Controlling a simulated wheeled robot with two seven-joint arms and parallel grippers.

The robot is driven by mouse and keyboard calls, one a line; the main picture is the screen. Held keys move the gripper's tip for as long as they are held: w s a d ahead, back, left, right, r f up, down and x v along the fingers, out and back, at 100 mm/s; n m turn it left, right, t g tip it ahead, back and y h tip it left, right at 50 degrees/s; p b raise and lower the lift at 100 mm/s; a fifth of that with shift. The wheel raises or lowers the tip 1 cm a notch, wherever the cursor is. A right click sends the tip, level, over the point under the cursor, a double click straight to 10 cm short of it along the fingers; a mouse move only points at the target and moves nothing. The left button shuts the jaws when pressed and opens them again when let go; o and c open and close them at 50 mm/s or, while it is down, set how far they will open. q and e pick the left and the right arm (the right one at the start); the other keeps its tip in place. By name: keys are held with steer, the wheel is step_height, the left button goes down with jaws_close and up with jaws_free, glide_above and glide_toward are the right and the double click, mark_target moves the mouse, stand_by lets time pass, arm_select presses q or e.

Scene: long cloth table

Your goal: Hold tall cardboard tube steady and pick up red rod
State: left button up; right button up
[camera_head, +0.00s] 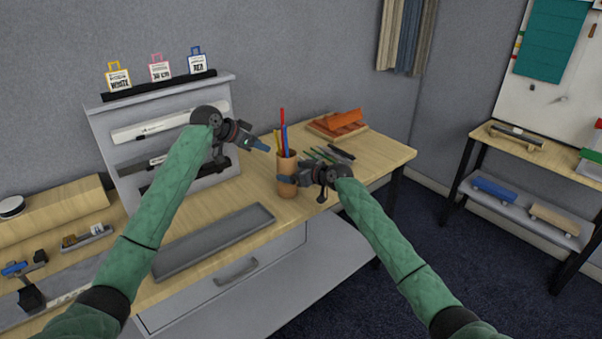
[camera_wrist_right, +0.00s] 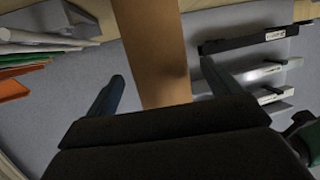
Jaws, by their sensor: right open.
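The tan cardboard tube (camera_head: 288,163) stands upright on the wooden table. Red (camera_head: 282,121), blue and yellow rods stick out of its top, the red one highest. My right gripper (camera_head: 285,181) is at the tube's side. In the right wrist view, the tube (camera_wrist_right: 150,45) stands between the spread fingers of my right gripper (camera_wrist_right: 160,68), with gaps showing on both sides. My left gripper (camera_head: 264,146) is left of the rods, just above the tube's rim level, apart from the red rod; its finger gap is not clear.
A grey tray (camera_head: 215,241) lies front left of the tube. A grey stand (camera_head: 185,150) with white and black bars is behind my left arm. Green and dark sticks (camera_head: 330,154) and an orange block on a wooden board (camera_head: 337,124) lie to the right.

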steer(key=shift+x, duration=1.75)
steer(key=c, duration=1.1)
